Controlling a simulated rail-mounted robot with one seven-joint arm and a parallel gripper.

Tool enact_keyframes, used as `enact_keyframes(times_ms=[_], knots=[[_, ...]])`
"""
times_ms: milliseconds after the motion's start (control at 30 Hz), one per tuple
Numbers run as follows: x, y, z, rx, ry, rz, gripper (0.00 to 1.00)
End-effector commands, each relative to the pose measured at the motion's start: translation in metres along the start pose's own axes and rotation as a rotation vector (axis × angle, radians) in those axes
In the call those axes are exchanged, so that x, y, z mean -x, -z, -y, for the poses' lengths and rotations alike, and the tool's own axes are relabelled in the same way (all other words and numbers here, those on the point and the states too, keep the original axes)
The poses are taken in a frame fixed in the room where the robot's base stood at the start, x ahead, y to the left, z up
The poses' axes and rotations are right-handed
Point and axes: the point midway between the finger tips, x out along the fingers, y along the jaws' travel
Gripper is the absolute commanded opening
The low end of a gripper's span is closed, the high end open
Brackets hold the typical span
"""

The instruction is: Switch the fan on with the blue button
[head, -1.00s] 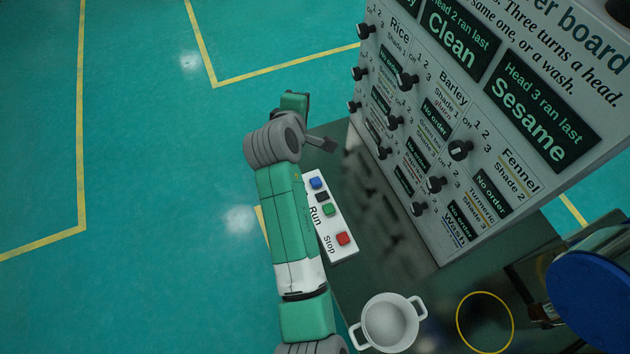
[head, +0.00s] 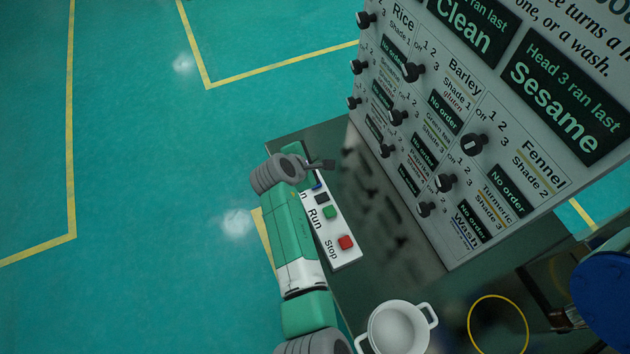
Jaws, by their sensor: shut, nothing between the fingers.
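The blue button (head: 318,185) is at the far end of the white button panel (head: 351,258) in the head view, mostly hidden by my arm, with only a small blue edge showing. My gripper (head: 331,163) is small and dark at the end of the grey wrist. It is shut and empty, and shows just beyond the far end of the panel in the picture. I cannot tell its height above the panel or whether it touches anything. No fan is recognisable in view.
A black button (head: 321,198), a green button (head: 329,212) and a red button (head: 346,242) are on the same panel. A large order board (head: 470,200) with knobs stands to the right. A white pot (head: 397,330) and a yellow ring (head: 498,324) are nearer.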

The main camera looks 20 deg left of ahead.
Motion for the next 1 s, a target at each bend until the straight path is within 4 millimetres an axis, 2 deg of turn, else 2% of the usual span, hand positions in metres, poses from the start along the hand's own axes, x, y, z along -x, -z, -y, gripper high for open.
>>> enact_keyframes(times_ms=[267, 700, 1000], knots=[[-0.016, 0.012, 0.012, -0.001, -0.001, -0.001, 0.0], [-0.056, 0.042, 0.041, -0.001, 0.001, -0.001, 0.0], [-0.061, 0.045, 0.044, -0.002, -0.001, 0.0, 0.0]])
